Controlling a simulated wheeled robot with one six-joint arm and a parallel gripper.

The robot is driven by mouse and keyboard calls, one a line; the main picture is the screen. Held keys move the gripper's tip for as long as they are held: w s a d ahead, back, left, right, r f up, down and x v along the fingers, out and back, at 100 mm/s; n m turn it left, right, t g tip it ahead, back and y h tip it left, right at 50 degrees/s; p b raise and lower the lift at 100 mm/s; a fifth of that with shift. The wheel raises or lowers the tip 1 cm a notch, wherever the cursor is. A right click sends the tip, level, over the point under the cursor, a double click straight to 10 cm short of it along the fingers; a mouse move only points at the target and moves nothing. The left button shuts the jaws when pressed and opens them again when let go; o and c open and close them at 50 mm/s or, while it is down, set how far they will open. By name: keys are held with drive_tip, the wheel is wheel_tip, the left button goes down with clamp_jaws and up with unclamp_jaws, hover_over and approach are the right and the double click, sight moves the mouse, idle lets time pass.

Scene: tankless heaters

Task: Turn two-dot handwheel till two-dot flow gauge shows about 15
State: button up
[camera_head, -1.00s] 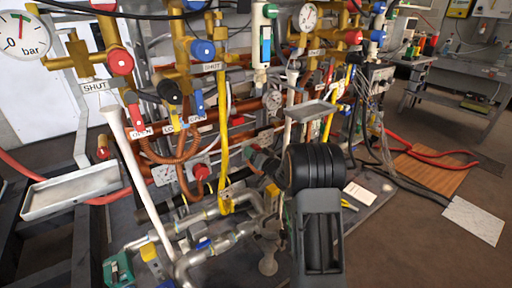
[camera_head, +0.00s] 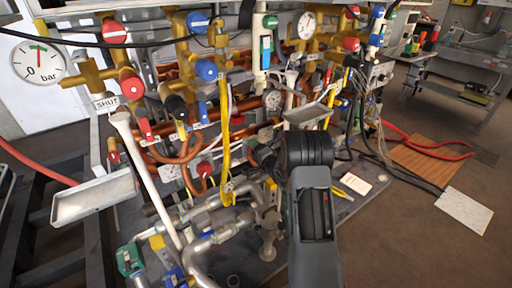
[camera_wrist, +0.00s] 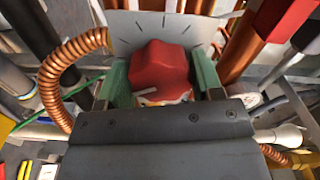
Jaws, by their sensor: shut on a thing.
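In the wrist view my gripper (camera_wrist: 161,80) has its green-padded fingers on both sides of a red lobed handwheel (camera_wrist: 163,62), shut on it. A pale pointer mark shows on the handwheel's near side. Behind it is a grey plate (camera_wrist: 128,22) with dark tick marks. No dot marks are legible on the handwheel or plate. In the head view my dark arm covers most of the gripper and the held handwheel. A small round gauge (camera_head: 272,100) stands just above that place; its reading and any dots are too small to tell.
A bar gauge (camera_head: 37,62) is at upper left and another round gauge (camera_head: 306,25) at upper middle. Another red knob (camera_head: 205,169) sits low on the rack. Copper hoses and pipes crowd the gripper. A grey tray (camera_head: 94,197) juts out at left.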

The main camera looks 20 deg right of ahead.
drive_tip(key=shift+m, duration=0.5)
drive_tip(key=shift+m+p, duration=0.3)
drive_tip(key=shift+p, duration=0.05)
drive_tip(key=o, duration=0.9)
drive_tip(key=shift+o, duration=0.2)
drive_tip(key=s+d+p, duration=0.1)
drive_tip(key=s+d, duration=0.1)
drive_tip(key=s, duration=1.1)
drive_tip(key=shift+s+d, duration=0.25)
drive_tip(key=shift+d, duration=0.1)
